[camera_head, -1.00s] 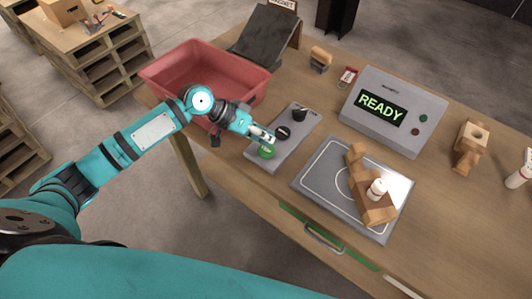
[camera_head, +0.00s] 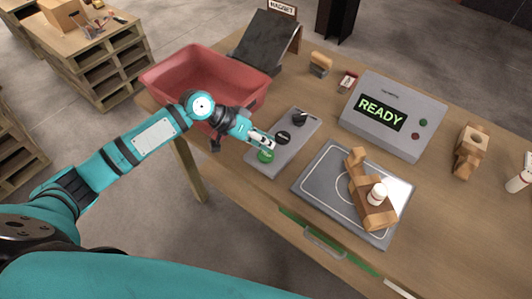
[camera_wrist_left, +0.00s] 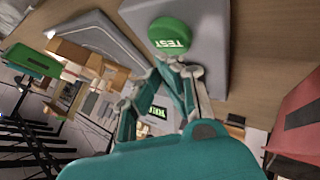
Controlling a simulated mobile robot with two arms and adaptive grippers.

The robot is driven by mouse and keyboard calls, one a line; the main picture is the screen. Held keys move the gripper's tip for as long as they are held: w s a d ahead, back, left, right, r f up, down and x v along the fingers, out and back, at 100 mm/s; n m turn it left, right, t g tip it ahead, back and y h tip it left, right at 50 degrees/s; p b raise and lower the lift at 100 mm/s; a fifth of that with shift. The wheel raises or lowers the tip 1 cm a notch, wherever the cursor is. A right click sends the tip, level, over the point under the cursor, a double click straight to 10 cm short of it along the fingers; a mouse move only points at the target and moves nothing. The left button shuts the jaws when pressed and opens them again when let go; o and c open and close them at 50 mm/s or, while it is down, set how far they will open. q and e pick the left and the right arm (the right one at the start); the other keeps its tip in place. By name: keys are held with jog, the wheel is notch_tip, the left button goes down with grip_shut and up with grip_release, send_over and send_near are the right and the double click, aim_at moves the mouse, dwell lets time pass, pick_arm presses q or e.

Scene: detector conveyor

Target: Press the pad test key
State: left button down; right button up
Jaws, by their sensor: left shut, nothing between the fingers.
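The green round key (camera_head: 265,156) sits at the near end of a grey control strip (camera_head: 290,143). In the left wrist view the green key (camera_wrist_left: 172,34) reads TEST, upside down. My left gripper (camera_head: 268,143) is shut and empty, its fingertips just beside and above the key. In the left wrist view the gripper tips (camera_wrist_left: 178,68) are close to the key's edge; I cannot tell whether they touch it. The grey pad (camera_head: 318,178) with a white outline lies right of the strip. My right gripper is not in view.
The strip also carries a black button (camera_head: 283,137) and a dark knob (camera_head: 299,118). A grey box (camera_head: 392,135) displays READY. A red bin (camera_head: 165,83) stands behind my left arm.

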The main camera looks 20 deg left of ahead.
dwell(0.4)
pick_arm(q)
jog(key=shift+f, duration=0.4)
jog(key=shift+f, duration=0.5)
dwell(0.7)
jog(key=shift+r+p, duration=0.65)
jog(key=shift+r, duration=0.25)
notch_tip(320, 180, up, 5)
jog(key=p, duration=0.4)
jog(key=shift+r+p, duration=0.1)
jog(key=shift+p, duration=0.3)
